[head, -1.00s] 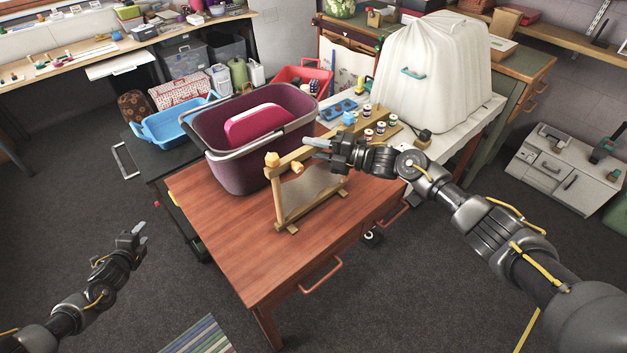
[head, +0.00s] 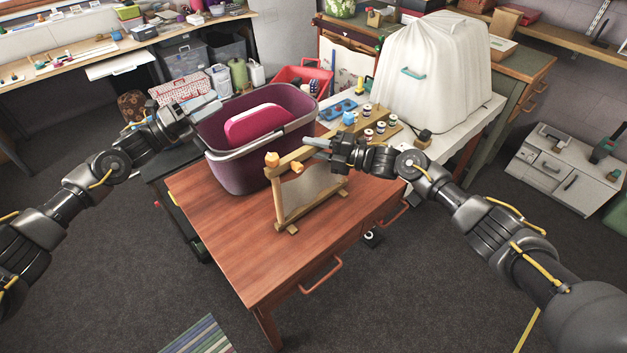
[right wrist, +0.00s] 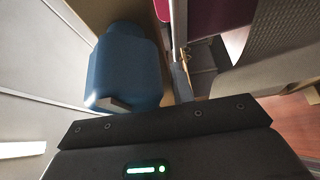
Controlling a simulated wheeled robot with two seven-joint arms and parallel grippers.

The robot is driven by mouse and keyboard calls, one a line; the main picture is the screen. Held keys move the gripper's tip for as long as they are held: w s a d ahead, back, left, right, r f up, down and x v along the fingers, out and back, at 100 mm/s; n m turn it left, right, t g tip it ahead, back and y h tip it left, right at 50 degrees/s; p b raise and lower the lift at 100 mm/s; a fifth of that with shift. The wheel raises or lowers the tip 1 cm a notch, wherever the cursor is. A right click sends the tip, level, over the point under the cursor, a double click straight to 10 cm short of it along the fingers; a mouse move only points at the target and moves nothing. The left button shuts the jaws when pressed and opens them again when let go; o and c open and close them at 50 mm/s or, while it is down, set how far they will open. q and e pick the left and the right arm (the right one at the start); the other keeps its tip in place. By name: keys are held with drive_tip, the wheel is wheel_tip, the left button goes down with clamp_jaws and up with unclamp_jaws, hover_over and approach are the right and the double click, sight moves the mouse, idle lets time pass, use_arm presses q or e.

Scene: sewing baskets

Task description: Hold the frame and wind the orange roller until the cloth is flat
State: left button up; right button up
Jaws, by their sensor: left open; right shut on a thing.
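A wooden frame (head: 279,200) stands upright on the red-brown table. Pale cloth (head: 302,192) hangs between its posts; its lower edge looks curved. Orange knobs (head: 298,167) stick out at the near left end of the top beam. A blue knob (head: 349,118) sits at the far right end and shows large in the right wrist view (right wrist: 125,65). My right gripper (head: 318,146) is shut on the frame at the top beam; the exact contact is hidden. My left gripper (head: 188,117) is open and empty beside the purple basket's left rim, away from the orange knobs.
The purple basket (head: 238,172) with a pink item (head: 262,124) stands just behind the frame. Thread spools (head: 367,135) on a board and a white covered machine (head: 440,80) are at back right. The table's (head: 245,255) front left is clear.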

use_arm(q)
drive_tip(key=s+d+m+g+y, duration=0.1)
drive_tip(key=s+d+m+g, duration=0.25)
drive_tip(key=d, duration=0.25)
drive_tip(key=s+d+r+m+g+y, duration=0.1)
drive_tip(key=s+d+m+g, duration=0.1)
drive_tip(key=d+m+g, duration=0.4)
drive_tip(key=s+d+m+g+y, duration=0.1)
drive_tip(key=s+d+m+y, duration=0.15)
drive_tip(key=d, duration=0.45)
drive_tip(key=m+y, duration=0.7)
drive_tip(key=y, duration=0.3)
approach(270, 156)
drive_tip(key=shift+x, duration=4)
drive_tip(key=shift+s, duration=0.1)
